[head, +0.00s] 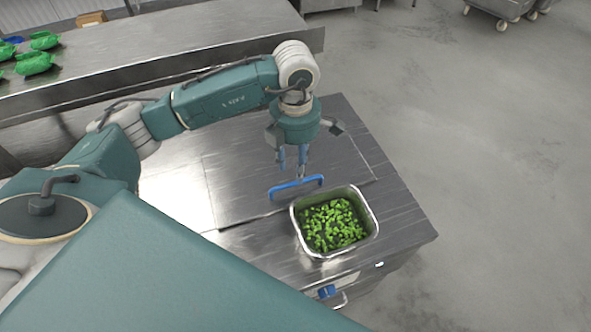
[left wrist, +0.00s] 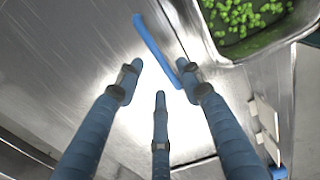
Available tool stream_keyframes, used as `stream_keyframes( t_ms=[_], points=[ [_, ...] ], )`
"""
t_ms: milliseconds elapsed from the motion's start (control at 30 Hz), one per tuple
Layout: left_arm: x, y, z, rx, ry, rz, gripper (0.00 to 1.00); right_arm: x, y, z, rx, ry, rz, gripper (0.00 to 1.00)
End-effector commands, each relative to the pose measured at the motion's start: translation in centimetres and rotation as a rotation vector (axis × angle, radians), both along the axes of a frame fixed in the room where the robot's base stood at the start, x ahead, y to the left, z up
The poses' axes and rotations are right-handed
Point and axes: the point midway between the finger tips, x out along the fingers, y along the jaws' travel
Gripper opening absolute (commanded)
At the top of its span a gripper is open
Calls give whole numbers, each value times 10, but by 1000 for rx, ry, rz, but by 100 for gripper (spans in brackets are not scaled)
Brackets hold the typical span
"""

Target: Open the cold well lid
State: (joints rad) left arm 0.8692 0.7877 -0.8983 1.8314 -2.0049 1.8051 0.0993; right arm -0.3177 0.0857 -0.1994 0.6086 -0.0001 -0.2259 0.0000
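The cold well lid (head: 240,185) is a flat steel panel lying closed in the steel counter. Its blue bar handle (head: 295,187) stands along the front edge; it also shows in the left wrist view (left wrist: 150,42). My left gripper (head: 292,165) hangs over the lid, fingers pointing down, just behind and above the handle. In the left wrist view its three blue fingers (left wrist: 159,72) are spread with nothing between them. The handle appears beyond the fingertips, running close to one of them; I cannot tell whether they touch. My right gripper is not in view.
A steel pan of chopped green vegetables (head: 334,224) sits at the lid's front right, close to the handle. Below the counter's front edge is a blue-marked handle (head: 327,291). Another steel counter (head: 180,35) with green items (head: 34,63) stands behind.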

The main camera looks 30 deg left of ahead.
Motion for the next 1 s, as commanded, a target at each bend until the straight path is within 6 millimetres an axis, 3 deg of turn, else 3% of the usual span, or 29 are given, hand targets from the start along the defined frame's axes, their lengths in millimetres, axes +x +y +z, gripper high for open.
stream_keyframes(
  t_ms=[200,400,667,700,867,1000],
  points=[
    [-1,-1,-35,-1,3,0,37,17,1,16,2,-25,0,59],
    [0,0,-51,-1,0,-1,37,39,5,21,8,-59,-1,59],
    [1,0,-54,-1,-1,-1,37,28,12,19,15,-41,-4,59],
    [1,0,-54,-1,-1,-1,35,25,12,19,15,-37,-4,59],
    [1,0,-53,-1,-1,-1,3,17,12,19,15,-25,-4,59],
    [1,0,-53,0,-1,0,0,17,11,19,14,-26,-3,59]
  ],
)
